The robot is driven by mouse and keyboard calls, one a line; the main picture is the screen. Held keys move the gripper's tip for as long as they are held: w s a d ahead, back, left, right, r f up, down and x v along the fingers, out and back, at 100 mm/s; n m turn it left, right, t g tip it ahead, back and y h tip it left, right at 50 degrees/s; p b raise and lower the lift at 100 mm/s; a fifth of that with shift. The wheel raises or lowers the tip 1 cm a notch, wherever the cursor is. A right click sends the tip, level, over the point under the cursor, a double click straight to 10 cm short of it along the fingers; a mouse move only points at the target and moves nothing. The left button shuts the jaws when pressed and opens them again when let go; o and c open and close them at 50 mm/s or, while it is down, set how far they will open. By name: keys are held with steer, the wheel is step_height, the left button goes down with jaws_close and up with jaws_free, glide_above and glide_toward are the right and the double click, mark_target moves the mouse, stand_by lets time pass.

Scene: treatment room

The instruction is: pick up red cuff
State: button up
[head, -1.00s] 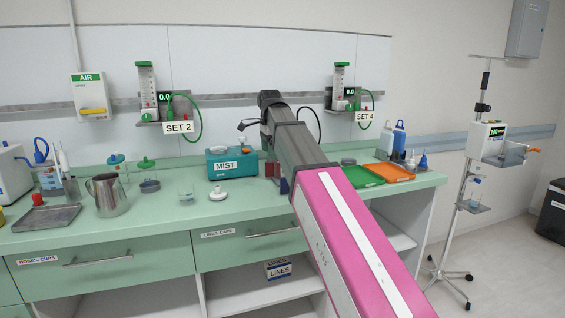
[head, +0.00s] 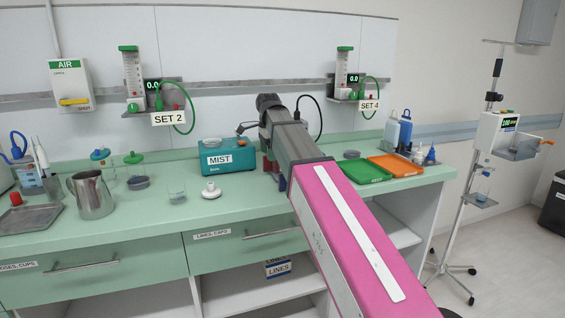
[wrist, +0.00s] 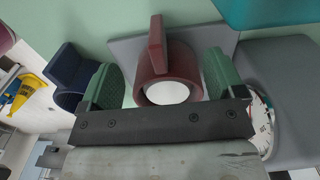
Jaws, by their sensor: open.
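The red cuff (wrist: 151,62), a dark red ring with an upright tab, stands in the middle of the wrist view. My gripper (wrist: 162,78) is open, with one green-padded finger on each side of the cuff. A gap shows at the left finger; whether the right pad touches the cuff I cannot tell. In the head view, a dark red piece (head: 267,166) shows beside my arm, right of the teal MIST box (head: 229,157). My arm hides my fingertips there.
A dark blue cuff (wrist: 66,72) stands just left of my gripper in the wrist view. A grey flat piece (wrist: 124,45) lies behind the red cuff. Green (head: 362,172) and orange (head: 396,165) trays lie right of my arm. A metal jug (head: 92,196) stands left.

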step_height(320, 180, down, 5)
steer(key=shift+d+r, duration=0.1)
steer(key=shift+d, duration=0.05)
steer(key=shift+w, duration=0.1)
jaws_close()
step_height(320, 180, up, 9)
steer(key=shift+d+r, duration=0.1)
steer(key=shift+d, duration=0.05)
steer(key=shift+r, duration=1.45)
step_height(320, 180, up, 5)
glide_above(270, 171)
steer(key=shift+w+r, duration=0.2)
steer(key=shift+w, duration=0.15)
stand_by(0.3)
